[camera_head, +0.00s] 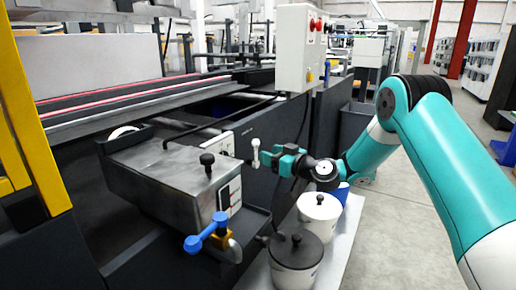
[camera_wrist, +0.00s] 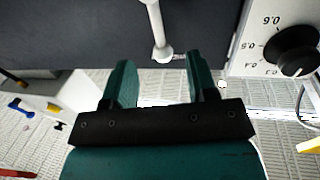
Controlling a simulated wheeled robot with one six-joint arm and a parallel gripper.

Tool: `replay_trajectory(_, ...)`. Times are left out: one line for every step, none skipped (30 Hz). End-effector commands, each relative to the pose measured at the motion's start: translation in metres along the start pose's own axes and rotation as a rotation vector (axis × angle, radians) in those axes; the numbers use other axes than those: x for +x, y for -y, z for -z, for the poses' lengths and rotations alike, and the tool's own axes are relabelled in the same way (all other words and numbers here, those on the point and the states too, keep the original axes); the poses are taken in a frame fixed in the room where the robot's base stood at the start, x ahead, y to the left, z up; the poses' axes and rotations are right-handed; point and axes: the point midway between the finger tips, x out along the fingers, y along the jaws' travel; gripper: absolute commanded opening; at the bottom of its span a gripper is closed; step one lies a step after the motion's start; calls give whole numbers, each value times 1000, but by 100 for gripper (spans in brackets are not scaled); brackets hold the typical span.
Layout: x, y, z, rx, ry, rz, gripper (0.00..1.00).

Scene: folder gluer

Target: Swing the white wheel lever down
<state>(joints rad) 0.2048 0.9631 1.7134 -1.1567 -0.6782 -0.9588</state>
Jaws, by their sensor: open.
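The white wheel lever (camera_head: 256,153) stands out from the dark machine side, just right of the grey metal box, and looks roughly upright. In the wrist view the white lever (camera_wrist: 156,28) comes down from the top edge, and its thicker end lies near the gap between my fingertips. My gripper (camera_head: 272,157) is just right of the lever in the head view. In the wrist view my gripper (camera_wrist: 160,68) is open with nothing held between its teal fingers. I cannot tell whether a finger touches the lever.
The grey metal box (camera_head: 165,165) carries a black knob (camera_head: 207,160) and a blue valve handle (camera_head: 207,232). A white pot (camera_head: 319,214) and a dark-lidded pot (camera_head: 296,262) stand below my gripper. In the wrist view a black dial knob (camera_wrist: 297,50) is at right. Floor at right is open.

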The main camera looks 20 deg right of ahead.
Motion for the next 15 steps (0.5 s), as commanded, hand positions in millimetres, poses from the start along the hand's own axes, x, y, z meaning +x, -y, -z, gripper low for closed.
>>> replay_trajectory(12, 1, 0, -2, -1, 4, 53)
replay_trajectory(18, 1, 0, -3, 0, 4, 53)
replay_trajectory(25, 1, 1, -3, -1, 4, 53)
replay_trajectory(30, 1, 1, -2, -1, 3, 53)
replay_trajectory(34, 1, 0, -2, -1, 3, 53)
replay_trajectory(40, 1, 0, -1, 0, 4, 53)
replay_trajectory(43, 1, -1, -2, 1, 3, 53)
replay_trajectory(46, 1, -1, -1, 1, 2, 53)
replay_trajectory(50, 0, 0, -1, 0, 2, 53)
replay_trajectory(52, 0, 0, -1, 1, 2, 53)
replay_trajectory(54, 1, 0, -1, 1, 2, 53)
replay_trajectory(55, 0, 0, 0, 0, 1, 53)
replay_trajectory(56, 0, 0, 1, 0, 1, 53)
replay_trajectory(57, 0, 0, 1, 0, 1, 53)
replay_trajectory(57, 0, 0, 1, 1, 1, 53)
